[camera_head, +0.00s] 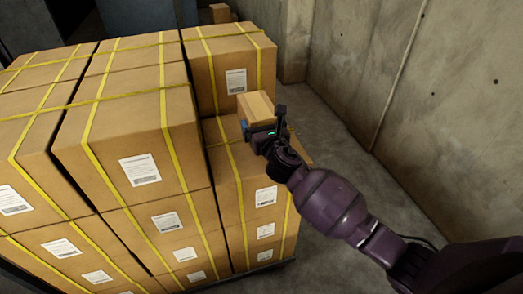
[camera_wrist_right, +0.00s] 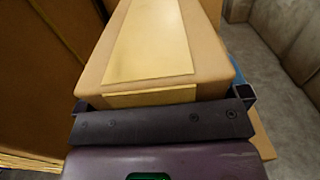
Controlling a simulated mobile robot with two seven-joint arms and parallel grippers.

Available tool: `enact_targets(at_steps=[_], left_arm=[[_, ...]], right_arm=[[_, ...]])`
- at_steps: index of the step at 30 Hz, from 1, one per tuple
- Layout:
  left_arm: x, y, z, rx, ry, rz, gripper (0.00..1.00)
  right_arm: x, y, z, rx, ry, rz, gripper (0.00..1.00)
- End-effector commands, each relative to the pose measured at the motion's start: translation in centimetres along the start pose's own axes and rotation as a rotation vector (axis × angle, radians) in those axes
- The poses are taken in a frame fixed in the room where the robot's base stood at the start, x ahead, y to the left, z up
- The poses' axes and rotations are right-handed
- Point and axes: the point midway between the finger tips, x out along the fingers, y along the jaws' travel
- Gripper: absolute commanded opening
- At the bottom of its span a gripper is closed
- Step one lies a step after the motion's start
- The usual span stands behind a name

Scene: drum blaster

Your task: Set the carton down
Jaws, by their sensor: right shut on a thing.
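In the head view, a small tan carton (camera_head: 256,106) is at the end of my right arm, over the lower part of the stack at its right side. My right gripper (camera_head: 262,127) is shut on it. In the right wrist view the carton (camera_wrist_right: 155,40) fills the upper middle, with a paler strip along its top. The right gripper (camera_wrist_right: 165,98) has a finger at each side of the carton's near end. Whether the carton's underside touches the box below is hidden. My left gripper is not in view.
Large strapped boxes (camera_head: 125,130) with labels form a tall stack at left and centre. A lower box top (camera_head: 223,130) lies beneath the carton. A concrete wall (camera_head: 430,110) stands at right, with bare floor (camera_head: 335,150) between. A small box (camera_head: 220,13) sits at the back.

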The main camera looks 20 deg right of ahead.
Motion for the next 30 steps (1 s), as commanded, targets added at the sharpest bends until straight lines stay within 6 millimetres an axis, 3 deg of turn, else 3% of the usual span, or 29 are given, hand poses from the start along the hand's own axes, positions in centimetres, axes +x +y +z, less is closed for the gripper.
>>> enact_targets(at_steps=[6,14,21,30], left_arm=[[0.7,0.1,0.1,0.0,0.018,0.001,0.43],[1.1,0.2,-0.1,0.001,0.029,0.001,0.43],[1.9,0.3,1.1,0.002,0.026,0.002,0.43],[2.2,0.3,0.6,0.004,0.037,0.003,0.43]], right_arm=[[0.0,0.1,-3.9,0.001,-0.002,0.001,0.45],[0.0,0.1,-5.5,0.0,-0.004,0.001,0.45],[0.0,0.1,-8.7,0.003,-0.002,0.001,0.45],[0.0,0.1,-9.4,0.0,-0.004,0.002,0.45]])
